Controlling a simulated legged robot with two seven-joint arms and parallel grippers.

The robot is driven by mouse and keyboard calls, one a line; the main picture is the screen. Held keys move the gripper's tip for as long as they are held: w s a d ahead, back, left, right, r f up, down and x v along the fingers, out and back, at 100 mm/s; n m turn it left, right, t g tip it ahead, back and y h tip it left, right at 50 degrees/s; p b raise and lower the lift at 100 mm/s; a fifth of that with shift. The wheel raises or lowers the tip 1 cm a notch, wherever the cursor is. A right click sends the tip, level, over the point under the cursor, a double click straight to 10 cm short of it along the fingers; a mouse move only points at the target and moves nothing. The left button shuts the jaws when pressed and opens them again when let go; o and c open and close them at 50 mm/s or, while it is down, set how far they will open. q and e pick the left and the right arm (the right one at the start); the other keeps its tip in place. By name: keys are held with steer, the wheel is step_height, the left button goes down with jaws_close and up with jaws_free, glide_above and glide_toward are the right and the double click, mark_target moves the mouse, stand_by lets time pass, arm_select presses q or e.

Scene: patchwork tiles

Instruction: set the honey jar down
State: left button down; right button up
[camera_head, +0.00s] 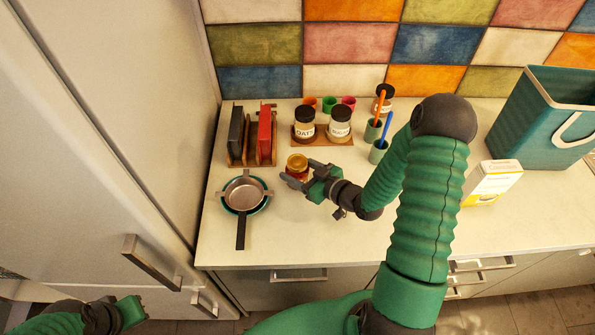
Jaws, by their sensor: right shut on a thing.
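The honey jar (297,167) is a small amber jar with a tan lid. It is upright at the counter's left part, to the right of a pan. My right gripper (301,177) is shut on the jar from its right side. I cannot tell whether the jar's base touches the counter. My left gripper (133,311) is low at the left, in front of the cabinet and away from the jar; its fingers are not clear.
Stacked pans (244,193) lie left of the jar. A rack (251,135) and a wooden tray with labelled jars (320,137) stand behind. Cups with handles, a carton (491,182) and a teal bag (541,120) are to the right. The counter (290,237) in front is clear.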

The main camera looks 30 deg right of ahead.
jaws_close()
